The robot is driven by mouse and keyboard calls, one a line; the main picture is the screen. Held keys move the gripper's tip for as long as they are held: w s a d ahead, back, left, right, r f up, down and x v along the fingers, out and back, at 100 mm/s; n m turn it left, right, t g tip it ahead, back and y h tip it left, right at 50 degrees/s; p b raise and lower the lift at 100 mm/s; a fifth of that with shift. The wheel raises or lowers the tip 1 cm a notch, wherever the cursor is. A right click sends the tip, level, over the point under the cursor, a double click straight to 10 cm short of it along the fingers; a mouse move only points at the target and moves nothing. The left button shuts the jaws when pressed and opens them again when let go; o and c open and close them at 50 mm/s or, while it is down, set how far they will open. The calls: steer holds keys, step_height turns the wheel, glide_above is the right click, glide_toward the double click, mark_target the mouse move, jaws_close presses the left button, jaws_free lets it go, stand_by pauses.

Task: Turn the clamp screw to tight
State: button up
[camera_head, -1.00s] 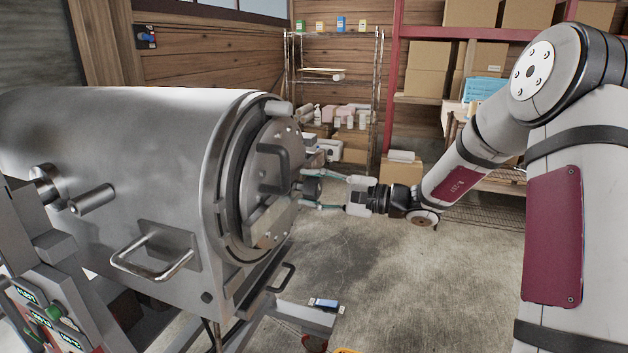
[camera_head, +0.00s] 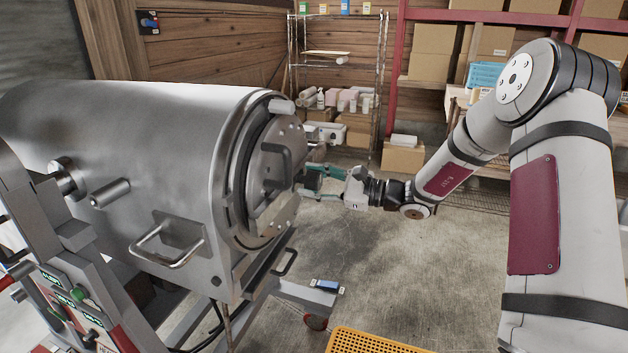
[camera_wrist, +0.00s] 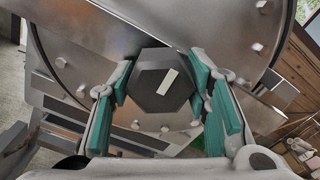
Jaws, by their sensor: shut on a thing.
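The clamp screw's dark hexagonal knob (camera_wrist: 160,82), with a pale bar mark on its face, is at the middle of the wrist view. The mark is tilted, its top leaning right. The knob stands out from the round metal door (camera_head: 277,170) of the large steel cylinder. My gripper (camera_head: 318,182) reaches the door from the right in the head view. Its teal-padded fingers are on either side of the knob and shut on it. In the head view the fingers mostly hide the knob.
The steel cylinder (camera_head: 120,130) fills the left, with a side handle (camera_head: 165,255) sticking out. A control panel (camera_head: 75,305) is at lower left. A yellow perforated crate (camera_head: 375,343) is at the bottom. Wire shelving (camera_head: 335,88) stands behind. The floor right of the door is clear.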

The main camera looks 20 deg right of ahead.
stand_by(0.4)
steer(key=o, duration=1.2)
steer(key=v, duration=1.2)
